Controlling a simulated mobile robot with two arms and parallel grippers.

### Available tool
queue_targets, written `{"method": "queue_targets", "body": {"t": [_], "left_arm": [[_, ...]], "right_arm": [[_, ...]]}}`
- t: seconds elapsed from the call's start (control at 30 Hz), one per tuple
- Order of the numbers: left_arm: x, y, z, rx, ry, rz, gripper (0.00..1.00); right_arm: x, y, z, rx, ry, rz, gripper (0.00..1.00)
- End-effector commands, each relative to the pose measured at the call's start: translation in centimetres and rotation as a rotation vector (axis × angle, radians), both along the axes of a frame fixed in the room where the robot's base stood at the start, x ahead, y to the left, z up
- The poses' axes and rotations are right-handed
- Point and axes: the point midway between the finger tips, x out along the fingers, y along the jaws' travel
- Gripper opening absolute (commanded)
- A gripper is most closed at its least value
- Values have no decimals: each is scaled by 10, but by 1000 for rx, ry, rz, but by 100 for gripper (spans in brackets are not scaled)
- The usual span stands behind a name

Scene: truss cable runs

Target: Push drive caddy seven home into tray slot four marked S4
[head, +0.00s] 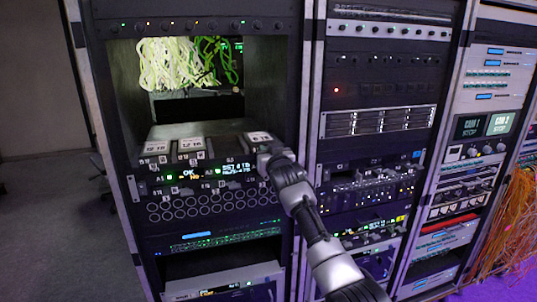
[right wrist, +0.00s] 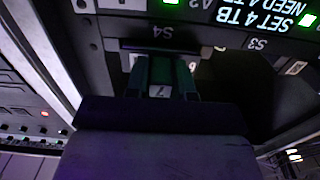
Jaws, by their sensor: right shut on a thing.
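Drive caddy seven, dark with a white top label (head: 258,138), is at the right end of the tray (head: 225,188). In the right wrist view, which is upside down, its front tag (right wrist: 157,91) reads 7. It lies in line with the slot marked S4 (right wrist: 161,32). My right gripper (head: 270,158) is shut on the caddy's front, and its two fingers (right wrist: 166,78) show in the right wrist view. How deep the caddy sits is hard to tell. My left gripper is not in view.
Two caddies with white labels (head: 159,146) (head: 190,144) fill the tray's left side. The S3 slot (right wrist: 245,85) beside caddy seven looks dark and empty. A lit display (head: 235,168) is on the tray's front. Orange cables (head: 505,235) hang at far right.

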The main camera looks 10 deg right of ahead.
Motion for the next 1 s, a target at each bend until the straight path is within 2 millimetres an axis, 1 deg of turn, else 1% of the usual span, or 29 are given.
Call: {"method": "queue_targets", "body": {"t": [0.57,0.6,0.73,0.77,1.0], "left_arm": [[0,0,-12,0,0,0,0],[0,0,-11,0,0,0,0],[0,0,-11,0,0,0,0],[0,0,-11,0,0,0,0],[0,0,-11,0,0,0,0]], "right_arm": [[16,1,2,0,-6,1,0],[15,1,2,0,-5,1,29],[15,1,2,0,-4,0,49],[15,1,1,0,-3,0,53],[15,0,-2,0,3,0,53]]}}
